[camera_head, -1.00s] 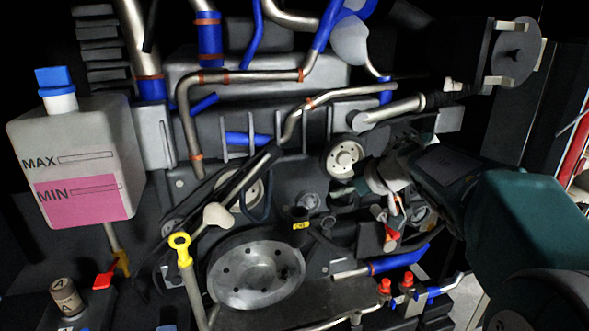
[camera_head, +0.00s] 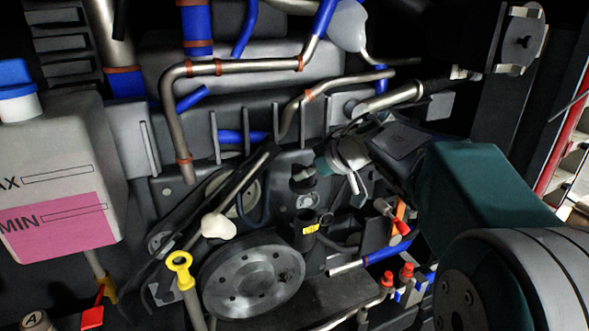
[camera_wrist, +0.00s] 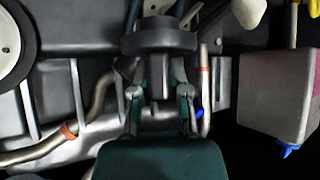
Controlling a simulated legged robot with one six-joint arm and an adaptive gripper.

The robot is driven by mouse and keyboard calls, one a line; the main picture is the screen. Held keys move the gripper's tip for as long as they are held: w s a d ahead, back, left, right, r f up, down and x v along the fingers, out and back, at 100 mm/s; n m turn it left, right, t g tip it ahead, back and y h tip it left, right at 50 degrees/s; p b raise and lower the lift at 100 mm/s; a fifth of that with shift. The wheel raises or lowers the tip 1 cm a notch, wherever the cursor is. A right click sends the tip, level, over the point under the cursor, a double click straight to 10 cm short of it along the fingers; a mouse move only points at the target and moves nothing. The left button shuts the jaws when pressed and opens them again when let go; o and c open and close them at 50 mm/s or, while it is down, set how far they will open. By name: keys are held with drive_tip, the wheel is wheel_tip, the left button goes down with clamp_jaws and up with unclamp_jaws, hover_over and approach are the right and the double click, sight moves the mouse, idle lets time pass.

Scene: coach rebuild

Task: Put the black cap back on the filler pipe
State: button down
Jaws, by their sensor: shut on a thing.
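The black cap (camera_wrist: 160,38) is a dark round piece held at the tips of my gripper (camera_wrist: 160,88) in the wrist view. In the head view the dark cap (camera_head: 303,184) shows at the left end of my gripper (camera_head: 322,164). The filler pipe (camera_head: 303,236) is a short dark upright pipe with a yellow label, in front of the engine. The cap is above the pipe's mouth and looks apart from it, slightly to the left. In the wrist view the cap and fingers hide most of what lies behind them, and I cannot make out the pipe's mouth there.
A large grey pulley (camera_head: 252,280) and a yellow dipstick ring (camera_head: 179,262) are left of the pipe. Red-capped fittings (camera_head: 406,272) stand low on the right. A metal pipe (camera_head: 330,95) crosses above my gripper. A fluid tank (camera_head: 62,165) is far left.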

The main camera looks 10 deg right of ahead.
sight(316, 187)
drive_tip(key=shift+d+f, duration=0.15)
drive_tip(key=shift+d, duration=0.15)
drive_tip(key=shift+d+f, duration=0.3)
drive_tip(key=shift+f, duration=0.45)
drive_tip(key=shift+a+f, duration=0.1)
drive_tip(key=shift+f, duration=0.7)
drive_tip(key=shift+a+f, duration=0.4)
drive_tip(key=shift+f, duration=0.2)
drive_tip(key=shift+d, duration=0.15)
drive_tip(key=shift+d, duration=0.2)
drive_tip(key=shift+a, duration=0.15)
drive_tip(key=shift+s+f, duration=0.1)
drive_tip(key=shift+f, duration=0.15)
